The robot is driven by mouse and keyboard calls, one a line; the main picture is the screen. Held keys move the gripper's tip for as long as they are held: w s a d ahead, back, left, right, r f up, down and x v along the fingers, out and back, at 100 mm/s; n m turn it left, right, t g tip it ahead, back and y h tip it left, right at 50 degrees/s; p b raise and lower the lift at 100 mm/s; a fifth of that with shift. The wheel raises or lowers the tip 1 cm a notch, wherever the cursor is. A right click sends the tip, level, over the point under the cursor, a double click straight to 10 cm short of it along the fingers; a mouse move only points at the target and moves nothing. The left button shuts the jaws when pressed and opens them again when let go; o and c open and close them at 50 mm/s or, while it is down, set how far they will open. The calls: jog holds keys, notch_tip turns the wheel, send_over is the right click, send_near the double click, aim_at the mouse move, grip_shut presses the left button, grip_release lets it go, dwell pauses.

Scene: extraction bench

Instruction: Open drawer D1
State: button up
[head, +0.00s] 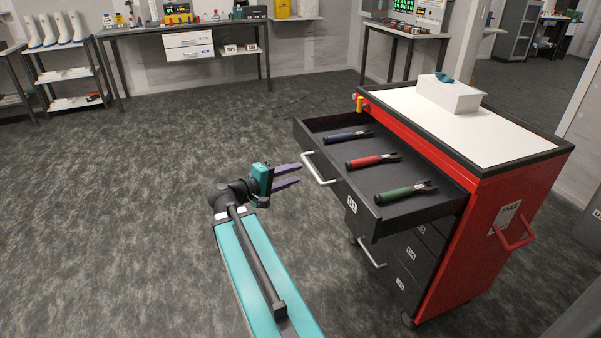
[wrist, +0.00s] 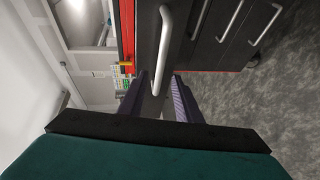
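Drawer D1 (head: 352,204) is the top drawer of the red tool cart, and it is pulled well out, with its inside showing. Its pale bar handle (head: 318,170) is on the dark front. The handle also shows in the wrist view (wrist: 165,40). My gripper (head: 295,173) is just left of the handle in the head view. Its two purple fingers are apart with nothing seen between them there. In the wrist view the handle's lower end lines up with the gap between the fingers (wrist: 160,95). The fingers do not appear to touch it.
Inside the drawer lie a blue-handled tool (head: 347,136), a red-handled tool (head: 372,160) and a green-handled tool (head: 405,191). The red cart (head: 500,235) has lower drawers, which look shut, and a white box (head: 448,95) on top. The carpet (head: 130,200) to the left is clear.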

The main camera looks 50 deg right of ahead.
jog(key=shift+p+v, duration=1.85)
jog(key=shift+v, duration=0.75)
jog(key=shift+w, duration=0.1)
